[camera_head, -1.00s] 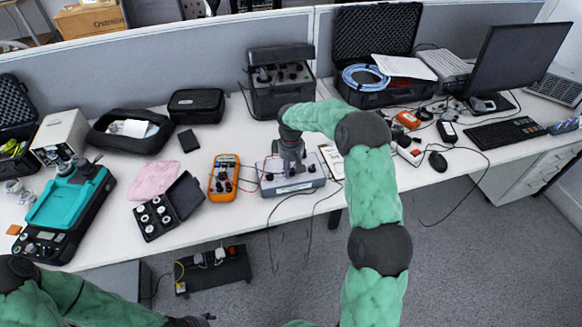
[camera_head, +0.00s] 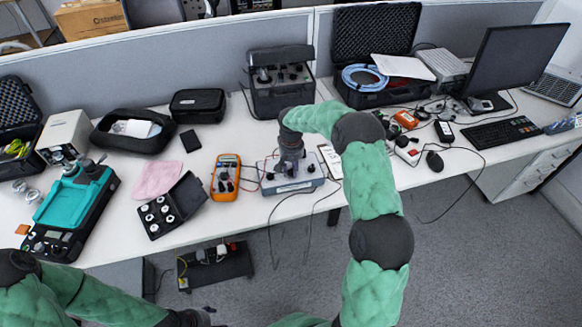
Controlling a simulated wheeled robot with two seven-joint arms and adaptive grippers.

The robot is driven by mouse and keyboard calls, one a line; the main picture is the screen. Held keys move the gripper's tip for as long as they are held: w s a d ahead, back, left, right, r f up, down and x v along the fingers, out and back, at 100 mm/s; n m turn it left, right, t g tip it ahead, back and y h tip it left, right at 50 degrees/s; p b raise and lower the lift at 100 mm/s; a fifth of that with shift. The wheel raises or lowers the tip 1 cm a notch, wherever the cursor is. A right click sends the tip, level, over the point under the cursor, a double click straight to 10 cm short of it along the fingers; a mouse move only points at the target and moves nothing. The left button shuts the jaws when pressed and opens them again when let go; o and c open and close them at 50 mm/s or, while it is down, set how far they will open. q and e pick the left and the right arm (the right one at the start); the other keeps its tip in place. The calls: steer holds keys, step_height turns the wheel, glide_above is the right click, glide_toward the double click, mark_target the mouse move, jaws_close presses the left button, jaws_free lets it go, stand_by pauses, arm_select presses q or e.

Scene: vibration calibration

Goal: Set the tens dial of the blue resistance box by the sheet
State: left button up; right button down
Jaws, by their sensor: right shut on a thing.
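The blue resistance box (camera_head: 292,186) stands near the table's front edge, just right of the orange multimeter (camera_head: 226,178). My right gripper (camera_head: 292,168) points down onto the top of the box and is shut on a dial there. The gripper hides the dial, and which mark it points to cannot be read. The sheet (camera_head: 332,160) lies just right of the box, partly behind my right arm; its writing is too small to read. My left gripper (camera_head: 205,315) is at the bottom edge, in front of the table; its fingers are too small and dark to judge.
Leads run from the multimeter to the box, and cables hang over the front edge. A small case of weights (camera_head: 170,207) and a teal device (camera_head: 72,200) stand to the left. A mouse (camera_head: 435,161) lies at right.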

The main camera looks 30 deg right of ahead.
steer(key=shift+d+m, duration=0.15)
steer(key=shift+m, duration=0.55)
steer(key=c, duration=1)
jaws_free()
step_height(320, 180, up, 12)
steer(key=shift+f, duration=0.1)
